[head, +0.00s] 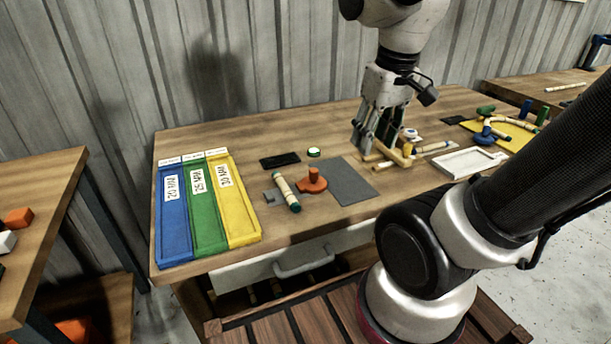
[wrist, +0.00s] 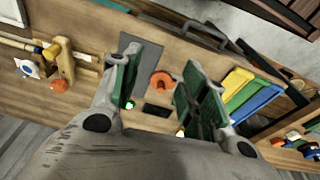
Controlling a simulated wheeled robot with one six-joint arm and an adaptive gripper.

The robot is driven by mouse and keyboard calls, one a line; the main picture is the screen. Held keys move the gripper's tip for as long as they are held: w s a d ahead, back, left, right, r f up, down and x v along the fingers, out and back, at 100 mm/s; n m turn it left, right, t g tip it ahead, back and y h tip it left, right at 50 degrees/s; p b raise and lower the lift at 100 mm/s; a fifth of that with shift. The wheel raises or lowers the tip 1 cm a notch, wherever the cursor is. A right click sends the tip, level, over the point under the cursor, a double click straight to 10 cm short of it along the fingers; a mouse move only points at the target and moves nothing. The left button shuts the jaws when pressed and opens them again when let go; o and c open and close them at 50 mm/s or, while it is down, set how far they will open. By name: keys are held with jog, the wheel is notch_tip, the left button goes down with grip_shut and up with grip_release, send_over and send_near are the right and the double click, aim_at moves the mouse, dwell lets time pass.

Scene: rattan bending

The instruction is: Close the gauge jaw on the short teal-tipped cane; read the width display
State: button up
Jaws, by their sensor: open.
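The short teal-tipped cane (head: 286,191) lies on the workbench, a pale rod with dark teal ends. A small grey block (head: 270,196) is on its left. An orange piece with an upright knob (head: 313,181), seemingly the gauge jaw, is on its right; I cannot tell whether it touches the cane. A dark display (head: 280,160) lies behind them, its reading not legible. My gripper (head: 371,143) is open and empty, right of the gauge, near a wooden fixture. In the wrist view the orange piece (wrist: 162,84) and the display (wrist: 157,110) show between my fingers (wrist: 161,62); the cane is hidden.
Blue (head: 173,215), green (head: 206,208) and yellow (head: 237,200) labelled trays stand left. A grey mat (head: 345,182) is right of the gauge. A wooden fixture with a yellow knob (head: 406,150) stands by my gripper. A white tray (head: 468,162) is farther right.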

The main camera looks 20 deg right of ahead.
aim_at(313, 169)
jog(key=w+a+f+n, duration=0.1)
jog(key=w+f, duration=0.2)
jog(key=w, duration=0.2)
jog(key=w+a+f+g, duration=0.1)
jog(key=w+a+f, duration=0.1)
jog(key=w, duration=0.4)
jog(key=w+a+f+n+g, duration=0.1)
jog(key=w+a+f, duration=0.1)
jog(key=w+f, duration=0.2)
jog(key=shift+w+a+f+n, duration=0.2)
jog(key=shift+w+f+n, duration=0.1)
jog(key=shift+w, duration=0.35)
notch_tip(313, 169, down, 8)
jog(key=shift+r, duration=0.2)
jog(key=c, duration=0.8)
